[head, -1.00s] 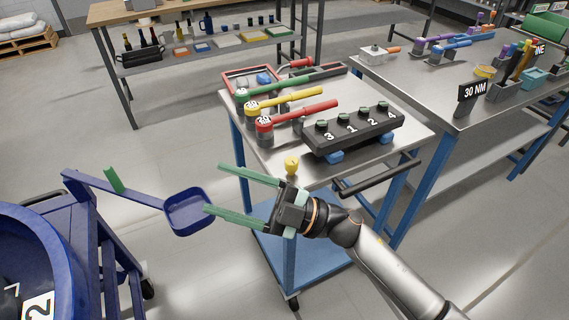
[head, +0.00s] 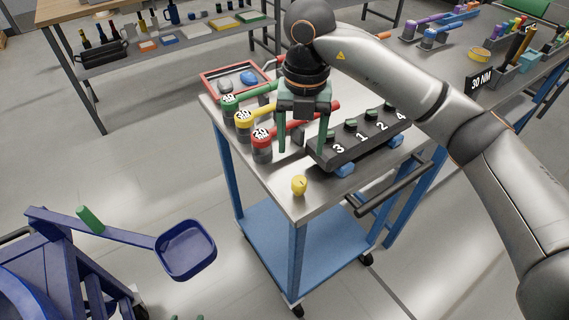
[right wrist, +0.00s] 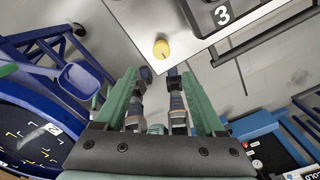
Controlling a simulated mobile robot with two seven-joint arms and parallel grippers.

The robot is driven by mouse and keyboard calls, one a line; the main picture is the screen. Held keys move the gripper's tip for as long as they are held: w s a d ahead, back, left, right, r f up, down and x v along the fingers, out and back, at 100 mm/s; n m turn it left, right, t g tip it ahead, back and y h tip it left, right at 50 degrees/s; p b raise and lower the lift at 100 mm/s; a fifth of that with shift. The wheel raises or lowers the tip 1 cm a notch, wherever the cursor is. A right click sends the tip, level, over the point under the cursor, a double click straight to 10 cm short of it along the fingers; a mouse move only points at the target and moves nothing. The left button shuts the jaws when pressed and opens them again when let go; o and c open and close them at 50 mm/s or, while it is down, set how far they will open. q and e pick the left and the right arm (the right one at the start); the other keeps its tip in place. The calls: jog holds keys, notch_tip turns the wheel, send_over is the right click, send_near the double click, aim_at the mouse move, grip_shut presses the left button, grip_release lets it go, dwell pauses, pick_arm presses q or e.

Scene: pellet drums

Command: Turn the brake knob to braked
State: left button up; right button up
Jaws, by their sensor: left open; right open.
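The yellow brake knob (head: 299,186) stands on the near corner of the steel-topped cart (head: 318,207). It also shows in the right wrist view (right wrist: 161,49), ahead of and between the fingers. Which setting it points to is too small to read. My right gripper (head: 303,150) is open and empty, fingers pointing down. In the head view it appears above the knob, apart from it, its fingers in front of the wrenches and the black block. Only the green fingertips of my left gripper (head: 186,318) show at the bottom edge, apart; the rest is out of frame.
Green, yellow and red wrenches (head: 262,143) and a black numbered block (head: 365,140) stand on the cart behind the knob. A black handle (head: 395,190) juts from its right side. A blue scoop (head: 186,250) sticks out at left. Floor between is clear.

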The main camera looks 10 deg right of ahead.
aim_at(299, 180)
notch_tip(299, 180, down, 12)
jog(key=shift+w+d+f+p, duration=0.1)
jog(key=shift+f+p, duration=0.05)
jog(key=shift+p, duration=0.5)
jog(key=shift+c, duration=0.3)
grip_shut()
